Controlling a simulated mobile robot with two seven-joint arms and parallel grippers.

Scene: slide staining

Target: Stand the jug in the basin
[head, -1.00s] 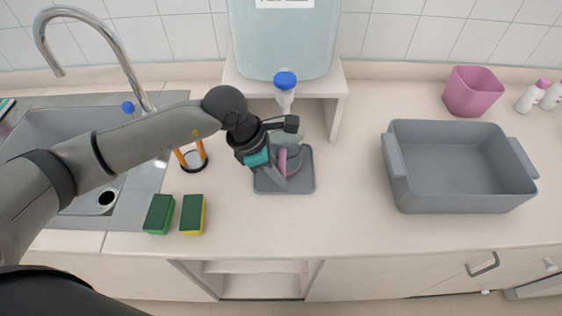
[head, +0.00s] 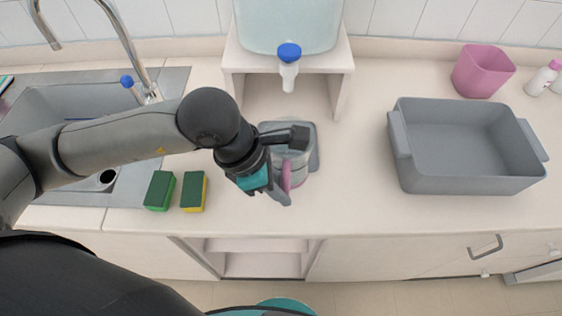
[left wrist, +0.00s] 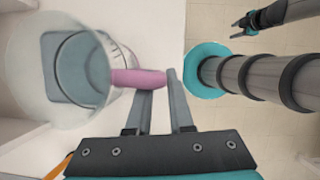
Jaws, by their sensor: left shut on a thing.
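The jug (head: 299,172) is clear with a pink handle (head: 286,176). My left gripper (head: 284,192) is shut on the handle, at the front of the counter. In the left wrist view the jug (left wrist: 72,75) has its wide mouth toward the camera, and the fingers (left wrist: 160,82) close around the pink handle (left wrist: 137,78). How high the jug is above the counter is hard to tell. The grey basin (head: 397,165) stands to the right on the counter and looks empty. My right gripper (left wrist: 238,29) shows small in the left wrist view, fingers apart and empty.
A grey mat (head: 313,135) lies under the blue-capped tap (head: 288,58) of a water tank on a white stand (head: 342,85). Two sponges (head: 160,190) and the sink (head: 60,115) are left. A pink container (head: 482,70) stands behind the basin. The counter between jug and basin is clear.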

